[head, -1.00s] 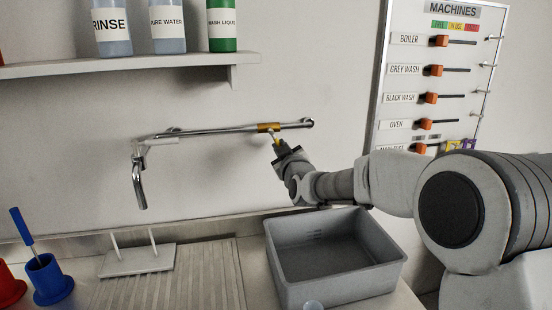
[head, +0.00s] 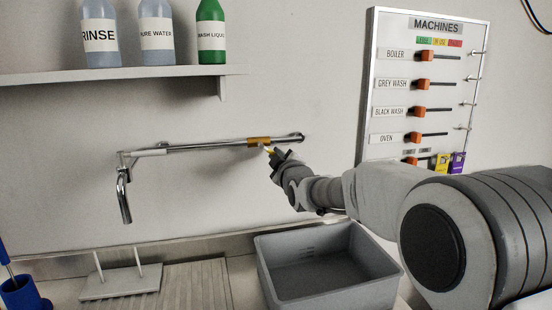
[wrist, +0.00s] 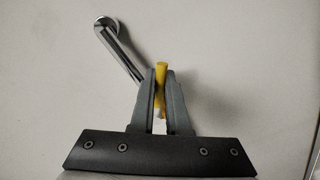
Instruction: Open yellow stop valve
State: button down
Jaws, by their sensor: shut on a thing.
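The yellow stop valve (head: 259,142) is a yellow-brown section on a chrome pipe mounted along the wall. The curved spout (head: 123,195) hangs down at the pipe's left end. My gripper (head: 271,151) reaches the valve from the lower right, its fingertips just below the valve body. In the wrist view, my gripper (wrist: 160,85) is shut on a yellow part (wrist: 161,73) of the valve, which sticks out above the fingers. The chrome pipe (wrist: 118,48) runs from upper left behind the left finger. The fingers hide most of the valve there.
A grey basin (head: 325,270) stands below my arm. A rack with two pegs (head: 120,285) and a blue cup (head: 22,292) are at lower left. A shelf (head: 120,74) with bottles is above left. The MACHINES board (head: 425,85) hangs at right.

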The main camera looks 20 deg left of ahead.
jog(key=c, duration=0.9)
grip_release()
jog(key=shift+r, duration=0.1)
